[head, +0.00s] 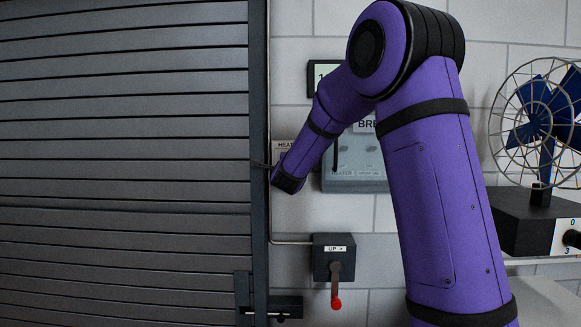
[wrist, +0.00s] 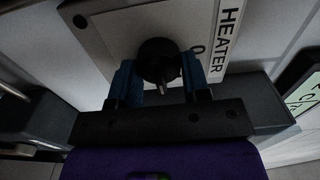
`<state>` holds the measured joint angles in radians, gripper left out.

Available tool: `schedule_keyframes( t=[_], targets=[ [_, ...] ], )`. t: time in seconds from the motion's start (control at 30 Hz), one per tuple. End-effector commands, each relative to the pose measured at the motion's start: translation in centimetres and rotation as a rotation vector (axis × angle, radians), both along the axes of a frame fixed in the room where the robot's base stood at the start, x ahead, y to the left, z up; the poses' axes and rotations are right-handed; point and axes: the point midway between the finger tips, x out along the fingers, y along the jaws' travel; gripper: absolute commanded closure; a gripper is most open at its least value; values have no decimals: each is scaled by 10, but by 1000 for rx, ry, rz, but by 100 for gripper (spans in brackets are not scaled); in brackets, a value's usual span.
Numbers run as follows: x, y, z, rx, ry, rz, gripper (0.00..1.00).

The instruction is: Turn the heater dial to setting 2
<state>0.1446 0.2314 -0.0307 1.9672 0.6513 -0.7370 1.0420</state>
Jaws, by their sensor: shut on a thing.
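The heater dial (wrist: 158,58) is a round black knob on a pale plate, seen in the wrist view. My gripper (wrist: 162,80) has its blue fingers on either side of the dial and is shut on it. A "0" mark and the HEATER label (wrist: 228,38) lie to the right of the dial in that view. A small piece sticks out from the dial toward my palm; I cannot tell which setting it marks. The other setting marks are hidden. In the head view my forearm covers most of the heater plate (head: 284,145), and the dial is hidden.
A grey slatted shutter (head: 125,150) fills the left. A box with a red-tipped lever marked UP (head: 334,262) is below my wrist. A grey breaker box (head: 352,180) is behind my arm. A caged blue fan (head: 540,115) stands at the right.

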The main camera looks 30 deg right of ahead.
Motion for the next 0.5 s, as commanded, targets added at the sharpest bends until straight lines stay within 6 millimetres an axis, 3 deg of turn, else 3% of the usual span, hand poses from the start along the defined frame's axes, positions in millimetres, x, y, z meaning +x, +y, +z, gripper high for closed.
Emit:
schedule_keyframes(
  t=[0.5],
  targets=[
    [0, 0, -4, 404, -268, -1, 80]
  ],
)
